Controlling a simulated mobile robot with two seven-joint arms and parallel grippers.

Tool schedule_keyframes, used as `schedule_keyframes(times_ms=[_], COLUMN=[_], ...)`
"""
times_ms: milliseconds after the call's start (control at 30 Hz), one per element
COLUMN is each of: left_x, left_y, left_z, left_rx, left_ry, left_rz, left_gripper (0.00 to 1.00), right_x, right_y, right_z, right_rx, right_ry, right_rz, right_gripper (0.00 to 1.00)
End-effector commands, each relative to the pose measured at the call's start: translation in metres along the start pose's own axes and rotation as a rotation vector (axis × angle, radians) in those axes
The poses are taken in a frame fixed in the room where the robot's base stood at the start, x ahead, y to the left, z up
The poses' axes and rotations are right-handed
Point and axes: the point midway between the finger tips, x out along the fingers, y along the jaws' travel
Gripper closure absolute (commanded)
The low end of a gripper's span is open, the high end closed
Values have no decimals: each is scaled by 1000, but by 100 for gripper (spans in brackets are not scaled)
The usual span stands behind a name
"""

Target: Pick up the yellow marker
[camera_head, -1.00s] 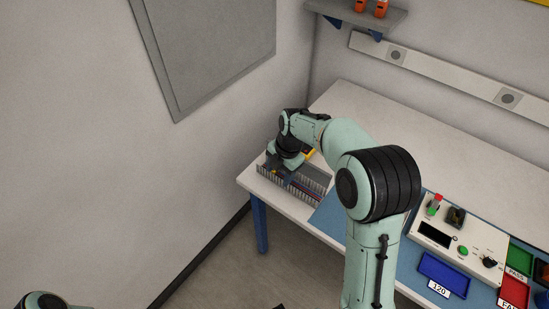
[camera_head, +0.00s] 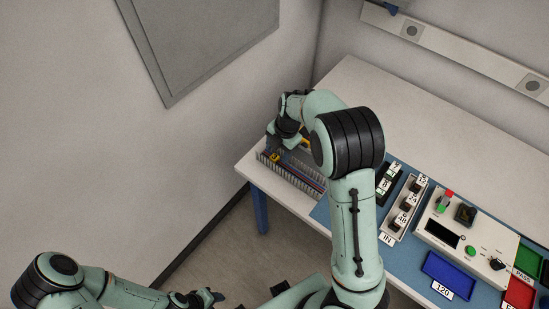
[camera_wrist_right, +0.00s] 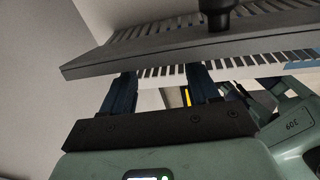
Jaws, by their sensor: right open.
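A small yellow piece (camera_head: 275,157) shows at the slotted grey rack (camera_head: 312,187), beside my right gripper (camera_head: 272,149). A second yellow patch (camera_head: 305,142) shows behind my right wrist. I cannot tell which is the marker. In the right wrist view, my right gripper (camera_wrist_right: 165,75) has its two dark blue fingers apart, below the rack's grey edge (camera_wrist_right: 150,52). A thin yellow strip (camera_wrist_right: 186,96) shows between and beyond the fingers; no contact is clear. My left gripper (camera_head: 212,297) is low in the head view, away from the table, its jaws too small to read.
The white table (camera_head: 400,120) is bare at the back. A blue mat to the right holds a white control box (camera_head: 462,232), a blue tray (camera_head: 447,270) and labelled holders (camera_head: 405,207). The wall is close to the rack's left.

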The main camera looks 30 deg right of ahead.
Motion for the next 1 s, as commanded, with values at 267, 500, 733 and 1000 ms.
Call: schedule_keyframes(times_ms=[267,500,733,1000], left_x=[-6,-6,-6,-6], left_y=[4,4,4,4], left_z=[-4,-4,-4,-4], left_rx=[2,3,2,2], left_ry=[5,6,6,6], left_rz=[2,2,2,2], left_gripper=[57,57,57,57], right_x=[28,53,54,53], right_y=[5,6,6,6], right_z=[5,6,6,6], right_rx=[1,0,0,0], right_ry=[-1,-1,-1,-1], right_rz=[-4,0,1,1], right_gripper=[40,40,40,100])
